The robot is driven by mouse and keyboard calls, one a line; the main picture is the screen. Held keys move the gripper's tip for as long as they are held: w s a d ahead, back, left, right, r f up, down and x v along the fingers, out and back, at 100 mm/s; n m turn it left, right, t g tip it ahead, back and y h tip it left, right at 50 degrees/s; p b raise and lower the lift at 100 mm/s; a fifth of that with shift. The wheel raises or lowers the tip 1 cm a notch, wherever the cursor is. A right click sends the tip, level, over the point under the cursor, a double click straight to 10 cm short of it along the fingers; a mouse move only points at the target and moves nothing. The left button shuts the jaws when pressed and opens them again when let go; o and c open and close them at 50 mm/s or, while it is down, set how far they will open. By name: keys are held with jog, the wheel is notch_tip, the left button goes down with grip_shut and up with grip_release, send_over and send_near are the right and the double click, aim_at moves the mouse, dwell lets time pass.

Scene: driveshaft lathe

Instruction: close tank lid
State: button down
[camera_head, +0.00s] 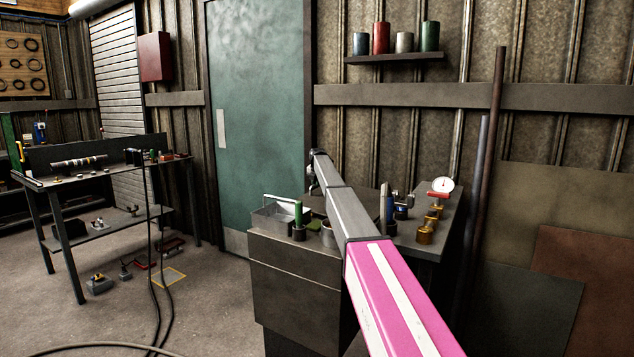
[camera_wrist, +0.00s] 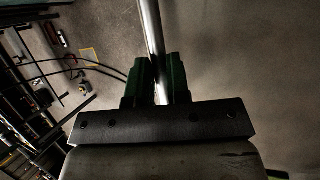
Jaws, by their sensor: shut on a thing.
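My gripper (camera_wrist: 161,80) has two dark green fingers, which are shut on a bright round metal bar (camera_wrist: 151,28) in the wrist view. The bar runs from between the fingers to the top edge. What it belongs to is out of that view, and I cannot tell whether it is part of the tank lid. In the head view my arm reaches away over a dark cabinet (camera_head: 294,273), and its dark far end shows above the cabinet's back left. The fingers and bar are not clear there. I cannot make out the tank or its lid for certain.
A clear-sided box (camera_head: 270,215), a green cylinder (camera_head: 298,214), a dial gauge (camera_head: 441,187) and brass parts (camera_head: 427,229) stand on the cabinet. A workbench (camera_head: 100,175) is at left, with cables (camera_head: 154,270) hanging near it. A teal door (camera_head: 255,110) is behind.

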jog(key=shift+w+a+f, duration=0.1)
jog(key=shift+a+f, duration=0.05)
jog(key=shift+f, duration=0.7)
jog(key=shift+w+a+f, duration=0.1)
jog(key=shift+a+f, duration=0.05)
jog(key=shift+f, duration=0.65)
jog(key=c, duration=1.1)
grip_release()
jog(key=shift+f, duration=0.1)
jog(key=v, duration=1.1)
jog(key=shift+a, duration=0.1)
